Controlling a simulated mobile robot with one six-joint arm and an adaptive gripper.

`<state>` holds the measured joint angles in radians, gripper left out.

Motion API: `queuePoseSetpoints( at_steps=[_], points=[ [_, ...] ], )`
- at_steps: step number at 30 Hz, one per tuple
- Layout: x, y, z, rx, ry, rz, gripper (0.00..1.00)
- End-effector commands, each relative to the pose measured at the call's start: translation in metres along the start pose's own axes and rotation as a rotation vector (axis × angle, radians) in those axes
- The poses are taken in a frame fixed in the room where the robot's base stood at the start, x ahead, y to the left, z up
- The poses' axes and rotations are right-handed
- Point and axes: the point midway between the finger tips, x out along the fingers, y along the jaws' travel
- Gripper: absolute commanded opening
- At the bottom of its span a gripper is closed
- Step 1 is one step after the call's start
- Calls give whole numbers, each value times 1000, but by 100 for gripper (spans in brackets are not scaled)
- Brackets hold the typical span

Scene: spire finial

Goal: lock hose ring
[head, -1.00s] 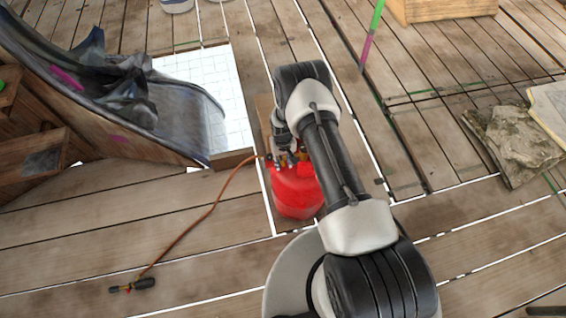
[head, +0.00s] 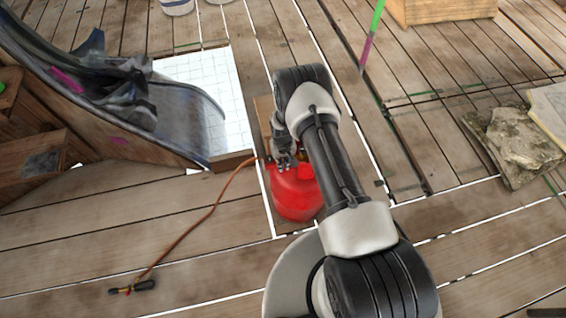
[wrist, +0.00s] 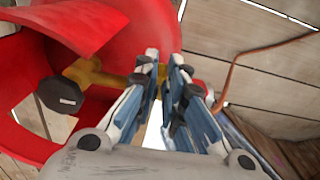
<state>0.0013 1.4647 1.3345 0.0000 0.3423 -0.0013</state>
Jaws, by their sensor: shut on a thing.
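A red gas bottle (head: 295,195) stands on the deck below my arm. Its red collar (wrist: 75,22) curves around a brass valve (wrist: 88,73) with a black knob (wrist: 60,95) in the wrist view. My gripper (wrist: 163,70) is shut on the hose ring (wrist: 161,74), a small brass-coloured piece at the valve's outlet, mostly hidden by the fingers. In the head view my gripper (head: 284,160) is at the top of the bottle. An orange-brown hose (head: 214,200) leads from there to the left; it also shows in the wrist view (wrist: 235,68).
A black torch handle (head: 133,287) lies at the hose's far end on the deck. A curved dark hull-like piece (head: 110,100) stands at left near a white tiled panel (head: 220,75). Flat stones (head: 515,140) lie at right.

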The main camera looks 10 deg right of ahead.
Motion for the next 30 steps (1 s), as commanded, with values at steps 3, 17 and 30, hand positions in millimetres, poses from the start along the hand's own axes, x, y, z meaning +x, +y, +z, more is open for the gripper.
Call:
queuePoseSetpoints(
  at_steps=[3,17,30],
  points=[
    [0,0,0,0,2,0,0],
    [8,0,14,-1,193,0,0],
    [37,0,28,0,601,0,0]
  ],
)
